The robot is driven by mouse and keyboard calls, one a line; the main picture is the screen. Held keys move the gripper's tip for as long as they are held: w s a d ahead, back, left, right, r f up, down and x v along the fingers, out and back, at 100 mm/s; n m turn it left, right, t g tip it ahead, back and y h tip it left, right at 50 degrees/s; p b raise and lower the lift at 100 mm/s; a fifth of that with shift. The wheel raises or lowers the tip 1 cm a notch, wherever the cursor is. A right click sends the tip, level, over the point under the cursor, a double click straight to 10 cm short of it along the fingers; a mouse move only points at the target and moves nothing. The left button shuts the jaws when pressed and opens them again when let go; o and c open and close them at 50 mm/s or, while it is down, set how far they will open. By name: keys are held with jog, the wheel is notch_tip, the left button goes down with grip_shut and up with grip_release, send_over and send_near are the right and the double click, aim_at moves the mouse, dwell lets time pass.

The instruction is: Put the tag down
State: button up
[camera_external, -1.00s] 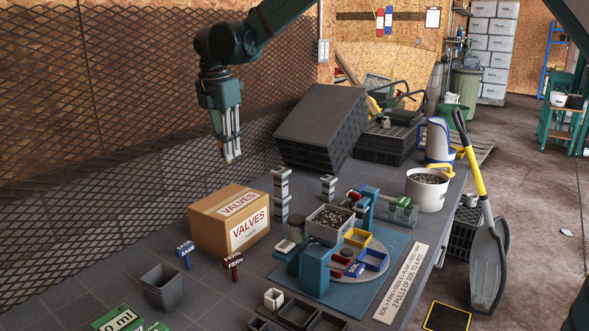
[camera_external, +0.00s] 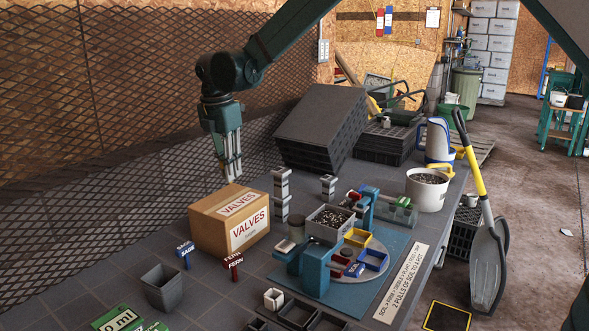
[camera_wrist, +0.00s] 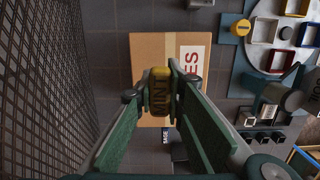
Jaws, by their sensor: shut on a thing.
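My gripper (camera_external: 232,180) points down just above the back edge of the cardboard VALVES box (camera_external: 213,228) in the external view. In the wrist view my gripper (camera_wrist: 160,88) is shut on a yellow tag marked MINT (camera_wrist: 160,100). The tag is seen from above, over the box (camera_wrist: 148,55); I cannot tell whether it touches anything. I cannot make the tag out in the external view. A blue SAGE tag (camera_external: 185,252) and a red FERN tag (camera_external: 233,263) stand in front of the box.
A grey square pot (camera_external: 162,288) stands in front of the box. Grey stacked blocks (camera_external: 281,195) and the mixer's round turntable (camera_external: 378,248) lie to the right. Black trays (camera_external: 318,125) stand behind. A mesh fence (camera_external: 100,120) runs along the left.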

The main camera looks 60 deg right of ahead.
jog(key=shift+f, duration=1.7)
jog(key=shift+f, duration=0.2)
jog(key=o, duration=0.7)
jog(key=shift+r, duration=0.15)
jog(key=r, duration=0.4)
jog(key=a+r, duration=0.1)
jog(key=r, duration=0.7)
jog(key=shift+a, duration=0.25)
